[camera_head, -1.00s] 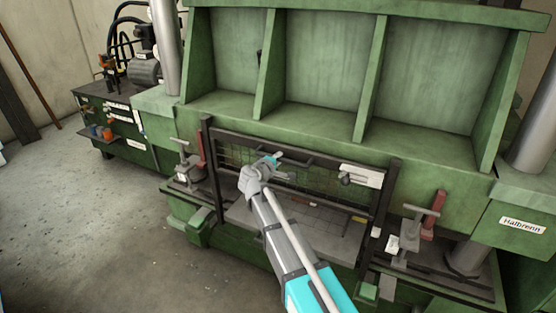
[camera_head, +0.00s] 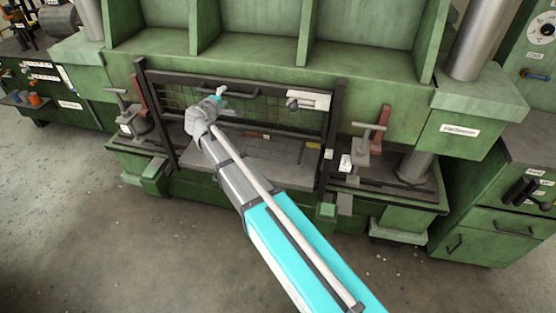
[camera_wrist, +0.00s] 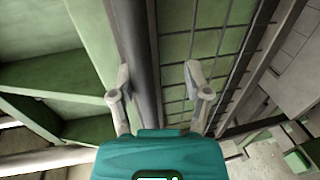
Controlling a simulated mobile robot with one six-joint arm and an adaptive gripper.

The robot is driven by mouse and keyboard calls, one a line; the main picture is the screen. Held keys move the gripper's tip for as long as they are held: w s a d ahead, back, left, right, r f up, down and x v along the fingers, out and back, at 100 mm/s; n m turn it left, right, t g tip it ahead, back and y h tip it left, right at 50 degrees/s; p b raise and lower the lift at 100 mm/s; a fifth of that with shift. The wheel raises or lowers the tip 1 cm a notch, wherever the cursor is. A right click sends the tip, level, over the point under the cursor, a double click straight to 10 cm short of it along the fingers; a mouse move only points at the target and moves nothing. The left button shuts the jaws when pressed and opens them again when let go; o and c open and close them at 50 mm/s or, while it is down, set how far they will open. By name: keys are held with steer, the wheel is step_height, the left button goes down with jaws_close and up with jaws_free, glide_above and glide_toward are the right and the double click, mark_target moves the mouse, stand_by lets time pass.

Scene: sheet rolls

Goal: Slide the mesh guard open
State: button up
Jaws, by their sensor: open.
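The mesh guard (camera_head: 285,121) is a dark-framed wire panel between two dark upright posts on the front of the green press. A dark horizontal handle bar (camera_head: 243,94) runs along its upper part. My gripper (camera_head: 219,96) is at the handle's left part, partly hidden by my own wrist. In the wrist view my gripper (camera_wrist: 157,78) is open, one finger on each side of a long dark bar (camera_wrist: 138,45). I cannot tell whether this bar is the handle or the frame, or whether the fingers touch it. The mesh (camera_wrist: 205,45) lies to the right of the bar.
A white-backed latch-like fitting (camera_head: 310,100) sits right of the handle. Clamps with red parts (camera_head: 382,128) stand beyond the posts. A grey bed (camera_head: 285,158) shows below the mesh. A green drawer cabinet (camera_head: 505,190) stands at the right. The floor in front is clear.

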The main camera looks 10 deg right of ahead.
steer(key=shift+f+b, duration=10.65)
steer(key=shift+f, duration=0.35)
steer(key=p+v, duration=0.3)
steer(key=v, duration=1.1)
steer(key=s+d+r+m+g+h+p, duration=0.1)
steer(key=d+m+g+p, duration=0.4)
steer(key=d, duration=0.6)
steer(key=s+d+r+m+g+h+p, duration=0.1)
steer(key=s+d+m+g+p, duration=0.2)
steer(key=d, duration=0.8)
steer(key=shift+s+d+r+m+g+p, duration=0.35)
steer(key=shift+m+g+p, duration=0.65)
steer(key=shift+g+p, duration=0.65)
steer(key=shift+a+f+t+h, duration=0.15)
steer(key=shift+t+h, duration=0.15)
steer(key=shift+t, duration=0.05)
steer(key=w+a+n+t+h+b, duration=0.1)
steer(key=w+a+n+t+b, duration=0.1)
steer(key=a, duration=0.7)
steer(key=w+a+f+n+t+h+b, duration=0.1)
steer(key=w+a+n+t+b, duration=0.1)
steer(key=a+b, duration=0.3)
steer(key=w+a+n+t+b, duration=0.2)
steer(key=w+a+t+b, duration=0.1)
steer(key=a, duration=0.9)
steer(key=shift+w+a+f+h+b, duration=0.3)
steer(key=shift+w+a+h+b, duration=0.05)
steer(key=shift+w+h+b, duration=0.1)
